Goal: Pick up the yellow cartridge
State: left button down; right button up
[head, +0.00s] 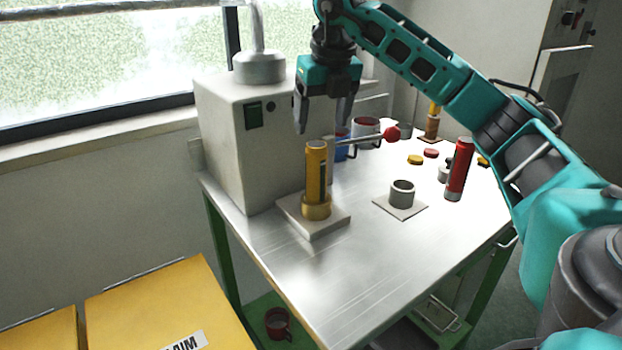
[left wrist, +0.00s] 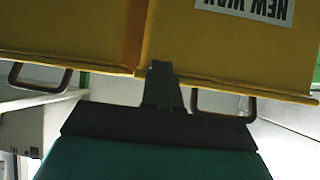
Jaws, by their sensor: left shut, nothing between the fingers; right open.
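The yellow cartridge (head: 316,172) stands upright in a brass-coloured holder on a square base plate (head: 313,222) at the front left of the metal table. My right gripper (head: 321,125) points down, open and empty, just above the cartridge's top. Its two fingers are apart, one to each side of the cartridge in the picture; whether it is exactly over it I cannot tell. My left gripper (left wrist: 163,75) shows in the left wrist view, shut and empty, in front of yellow bins. It is not in the head view.
A grey machine (head: 230,150) stands behind the cartridge. A lever with a red knob (head: 391,133) sticks out to the right. An empty grey ring holder (head: 402,193) and a red cartridge (head: 459,170) stand further right. Yellow bins (head: 165,305) are at the lower left.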

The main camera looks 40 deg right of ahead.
aim_at(316, 160)
jog(key=b+x, duration=0.1)
jog(key=x, duration=0.9)
jog(key=shift+s+f, duration=0.1)
jog(key=shift+f, duration=0.15)
jog(key=shift+c, duration=0.4)
jog(key=c, duration=1.2)
jog(key=shift+c, duration=0.4)
jog(key=shift+r, duration=0.15)
